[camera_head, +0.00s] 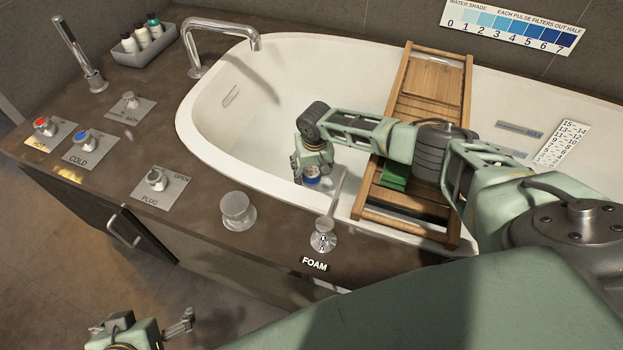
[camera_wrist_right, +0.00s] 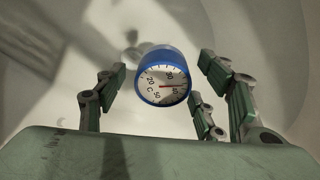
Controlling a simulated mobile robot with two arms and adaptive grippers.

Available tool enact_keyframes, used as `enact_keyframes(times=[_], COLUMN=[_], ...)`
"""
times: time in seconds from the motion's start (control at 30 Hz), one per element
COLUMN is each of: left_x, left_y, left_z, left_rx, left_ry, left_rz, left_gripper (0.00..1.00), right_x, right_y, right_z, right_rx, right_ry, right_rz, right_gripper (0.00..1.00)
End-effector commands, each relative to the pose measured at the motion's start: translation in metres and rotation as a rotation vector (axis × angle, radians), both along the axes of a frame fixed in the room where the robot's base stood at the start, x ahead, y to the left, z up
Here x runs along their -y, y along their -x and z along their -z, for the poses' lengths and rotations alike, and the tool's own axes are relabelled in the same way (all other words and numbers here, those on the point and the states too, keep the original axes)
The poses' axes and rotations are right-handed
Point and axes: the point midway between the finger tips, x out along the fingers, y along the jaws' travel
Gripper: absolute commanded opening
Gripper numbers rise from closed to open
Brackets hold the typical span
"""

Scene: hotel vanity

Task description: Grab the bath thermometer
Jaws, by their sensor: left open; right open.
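The bath thermometer (camera_wrist_right: 163,78) is a round blue-rimmed dial with a white face, a red needle and a degree scale. In the right wrist view it sits between the spread fingers of my right gripper (camera_wrist_right: 165,95), with gaps on both sides. In the head view a small blue and white part of the thermometer (camera_head: 311,180) shows under my right gripper (camera_head: 308,182), inside the bathtub near its front wall. My right gripper is open. My left gripper (camera_head: 150,335) is open and empty at the bottom left, over the floor, partly cut off by the frame.
The white bathtub (camera_head: 205,95) surrounds my right gripper. A wooden bath tray (camera_head: 437,72) spans the tub under my right arm. The tall faucet (camera_head: 225,35) arches over the left rim.

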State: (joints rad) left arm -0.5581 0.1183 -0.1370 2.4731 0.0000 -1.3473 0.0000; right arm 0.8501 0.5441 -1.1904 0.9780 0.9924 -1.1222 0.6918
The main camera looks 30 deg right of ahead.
Motion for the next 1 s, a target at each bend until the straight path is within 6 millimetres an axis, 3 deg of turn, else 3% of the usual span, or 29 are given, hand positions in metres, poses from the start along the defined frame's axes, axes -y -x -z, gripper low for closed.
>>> enact_keyframes(times=[0.33, 0.8, 1.0], left_x=[0.0026, 0.0025, 0.0026], left_y=[-0.0075, -0.0073, -0.0073], left_z=[-0.0033, -0.0033, -0.0034], left_rx=[0.034, 0.033, 0.033], left_ry=[0.007, 0.007, 0.007], left_rz=[0.003, 0.003, 0.003], left_gripper=[1.00, 1.00, 1.00], right_x=[0.0001, 0.0001, 0.0002], right_y=[-0.0005, -0.0002, -0.0003], right_z=[0.0024, 0.0025, 0.0023], right_rx=[0.000, 0.000, 0.000], right_ry=[0.000, 0.000, 0.000], right_rz=[0.000, 0.000, 0.000], right_gripper=[0.63, 0.22, 0.10])
